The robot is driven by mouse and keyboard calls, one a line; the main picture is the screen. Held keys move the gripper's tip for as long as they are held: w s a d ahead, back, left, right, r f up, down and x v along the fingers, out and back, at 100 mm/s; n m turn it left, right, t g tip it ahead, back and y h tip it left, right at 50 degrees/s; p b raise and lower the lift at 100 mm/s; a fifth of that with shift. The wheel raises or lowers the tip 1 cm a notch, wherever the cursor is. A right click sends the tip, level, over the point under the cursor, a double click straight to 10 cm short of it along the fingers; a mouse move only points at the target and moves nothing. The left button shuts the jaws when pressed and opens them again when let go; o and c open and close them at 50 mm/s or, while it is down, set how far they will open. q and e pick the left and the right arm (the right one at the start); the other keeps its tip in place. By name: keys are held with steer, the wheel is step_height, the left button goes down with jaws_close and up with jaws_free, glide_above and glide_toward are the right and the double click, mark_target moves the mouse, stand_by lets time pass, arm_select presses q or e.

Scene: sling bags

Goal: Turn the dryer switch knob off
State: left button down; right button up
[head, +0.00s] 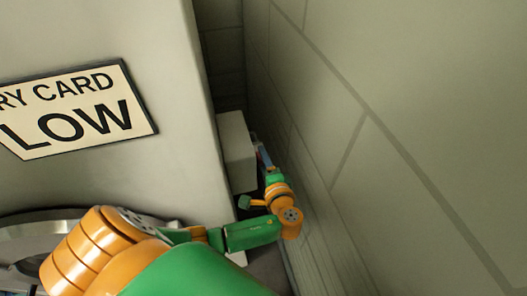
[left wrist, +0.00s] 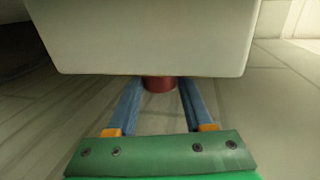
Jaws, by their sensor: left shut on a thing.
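A red-brown round knob (left wrist: 159,84) shows in the left wrist view below the edge of a pale box (left wrist: 150,38). The blue fingers of my left gripper (left wrist: 158,92) reach to either side of the knob and are shut on it. In the head view my left gripper (head: 262,156) is small and far off, beside the right side of the pale box (head: 236,150). The knob cannot be made out in the head view. My right gripper is not in view.
A large pale machine (head: 170,70) with a sign reading "LOW" (head: 75,110) stands at the left. A tiled wall (head: 400,120) runs along the right. My left arm reaches into the narrow gap between them. A round metal rim (head: 40,225) shows at lower left.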

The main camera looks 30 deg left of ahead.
arm_select(q)
steer(key=shift+f+t+y+b, duration=0.35)
steer(key=shift+y+b, duration=0.35)
steer(key=shift+b, duration=0.25)
steer(key=shift+r+t+y+b, duration=0.15)
steer(key=shift+t+y+b, duration=0.1)
steer(key=shift+y+b, duration=0.1)
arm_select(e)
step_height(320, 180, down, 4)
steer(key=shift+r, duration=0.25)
arm_select(q)
steer(key=shift+r, duration=0.1)
steer(key=shift+c, duration=1.6)
jaws_free()
steer(key=v, duration=0.7)
steer(key=shift+b, duration=0.4)
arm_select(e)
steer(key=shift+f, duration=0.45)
